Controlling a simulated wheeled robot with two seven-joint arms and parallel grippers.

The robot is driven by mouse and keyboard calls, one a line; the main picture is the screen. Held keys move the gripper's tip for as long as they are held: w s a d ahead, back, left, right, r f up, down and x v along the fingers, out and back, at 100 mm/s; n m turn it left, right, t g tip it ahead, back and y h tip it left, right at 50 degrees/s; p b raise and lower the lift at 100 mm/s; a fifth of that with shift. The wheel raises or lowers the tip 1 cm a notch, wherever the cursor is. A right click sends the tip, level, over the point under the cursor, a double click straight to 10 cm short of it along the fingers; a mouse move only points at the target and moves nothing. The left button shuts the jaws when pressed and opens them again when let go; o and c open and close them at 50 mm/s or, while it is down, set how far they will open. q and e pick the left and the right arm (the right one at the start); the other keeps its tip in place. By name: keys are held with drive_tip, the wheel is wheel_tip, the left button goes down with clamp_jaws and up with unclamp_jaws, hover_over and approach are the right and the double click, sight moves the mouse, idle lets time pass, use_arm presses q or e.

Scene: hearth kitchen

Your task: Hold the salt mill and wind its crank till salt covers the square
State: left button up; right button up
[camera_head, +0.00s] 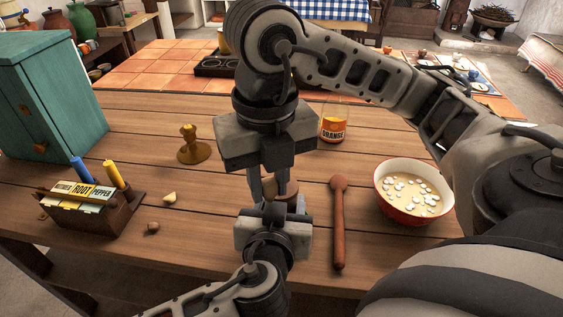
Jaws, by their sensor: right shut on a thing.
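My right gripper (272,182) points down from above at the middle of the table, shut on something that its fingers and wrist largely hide. A brown rounded piece (293,187) shows just beside the fingers and looks like part of the salt mill. My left gripper (270,205) comes up from the bottom, close below the right one. Its fingertips are largely hidden, so I cannot tell whether it is open or shut. The crank and the square cannot be made out behind the two grippers.
A wooden spoon (338,225) and a red bowl (380,200) lie to the right. An orange-labelled jar (334,123) and a wooden stamp-like piece (190,147) stand behind. A packet box (118,215) and teal cabinet (45,100) are at left. Small bits lie near the box.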

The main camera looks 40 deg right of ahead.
use_arm(q)
drive_tip(key=shift+s+f, duration=0.15)
drive_tip(key=shift+f, duration=0.05)
use_arm(e)
drive_tip(key=shift+w+a, duration=0.2)
drive_tip(key=shift+w, duration=0.4)
drive_tip(key=w, duration=0.3)
drive_tip(key=o, duration=1)
